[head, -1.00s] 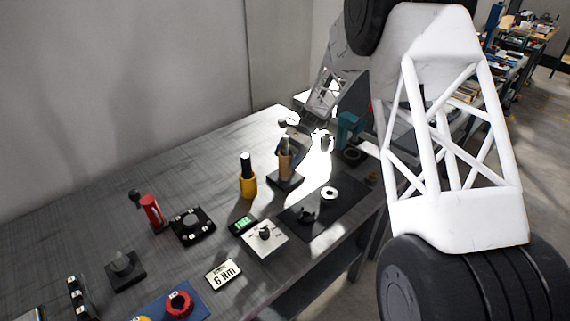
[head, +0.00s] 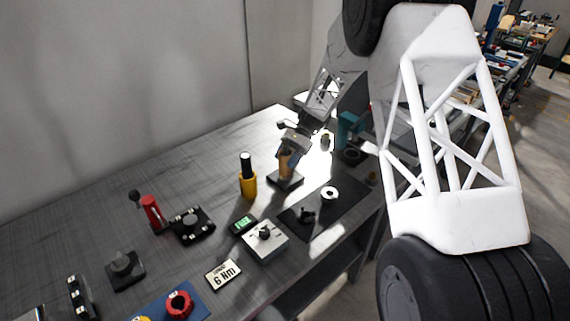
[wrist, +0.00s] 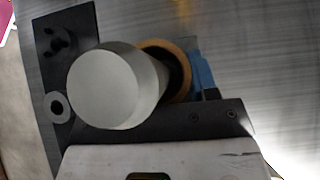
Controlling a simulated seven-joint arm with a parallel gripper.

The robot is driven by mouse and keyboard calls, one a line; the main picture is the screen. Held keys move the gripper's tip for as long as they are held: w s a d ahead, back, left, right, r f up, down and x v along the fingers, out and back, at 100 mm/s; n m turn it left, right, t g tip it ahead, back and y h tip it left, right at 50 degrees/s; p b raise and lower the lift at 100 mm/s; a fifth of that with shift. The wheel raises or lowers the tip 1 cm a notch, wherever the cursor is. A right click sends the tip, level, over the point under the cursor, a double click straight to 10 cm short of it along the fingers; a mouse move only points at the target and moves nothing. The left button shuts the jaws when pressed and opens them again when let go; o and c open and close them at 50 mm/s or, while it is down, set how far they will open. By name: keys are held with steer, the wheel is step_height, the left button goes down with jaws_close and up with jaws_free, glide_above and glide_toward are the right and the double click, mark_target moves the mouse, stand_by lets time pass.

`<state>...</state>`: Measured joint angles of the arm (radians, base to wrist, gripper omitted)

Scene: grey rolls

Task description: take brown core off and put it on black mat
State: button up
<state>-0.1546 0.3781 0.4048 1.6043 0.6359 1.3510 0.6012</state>
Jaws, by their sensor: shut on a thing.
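The brown core (head: 285,165) stands upright on a small dark base (head: 286,181) on the workbench. My gripper (head: 289,151) is at its upper end, shut on it. In the wrist view the core's brown rim (wrist: 181,68) shows around a dark opening. A large pale grey cylinder (wrist: 112,85) hides its left part; I cannot tell what that cylinder belongs to. The black mat (head: 341,211) lies to the right of and nearer than the base. It also shows at the left of the wrist view (wrist: 80,18).
A white ring (head: 329,195) and a small black fitting (head: 305,215) lie on the mat, with bare mat around them. A yellow holder (head: 247,184) with a black-topped tool stands left of the core. A white dial box (head: 265,240) sits in front. A teal device (head: 349,127) is behind right.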

steer(key=shift+r, duration=0.15)
steer(key=shift+r, duration=8.95)
steer(key=s+d+f+m+t+y, duration=0.1)
steer(key=s+d+f+m+t, duration=0.1)
steer(key=s+d+f, duration=0.3)
steer(key=s+d+f+m+t, duration=0.2)
steer(key=s+d+f+m, duration=0.2)
steer(key=s+d, duration=0.4)
steer(key=s+d+f+m+t+y, duration=0.1)
steer(key=s+d+f+m+t, duration=0.1)
steer(key=s+d+f, duration=0.4)
steer(key=shift+s+d+f+m+t+y, duration=0.1)
steer(key=shift+d+f+m, duration=0.05)
steer(key=shift+d, duration=0.4)
steer(key=shift+s+d+f+m+t+y, duration=0.1)
steer(key=shift+d+m, duration=0.1)
steer(key=shift+d, duration=0.4)
steer(key=shift+s+d+f+m+t+y, duration=0.1)
steer(key=shift+d+f+m, duration=0.05)
steer(key=shift+d, duration=0.4)
steer(key=shift+w, duration=0.2)
steer(key=w, duration=0.5)
steer(key=w+f, duration=0.1)
steer(key=w, duration=0.9)
steer(key=shift+w+f, duration=0.25)
steer(key=shift+w, duration=0.1)
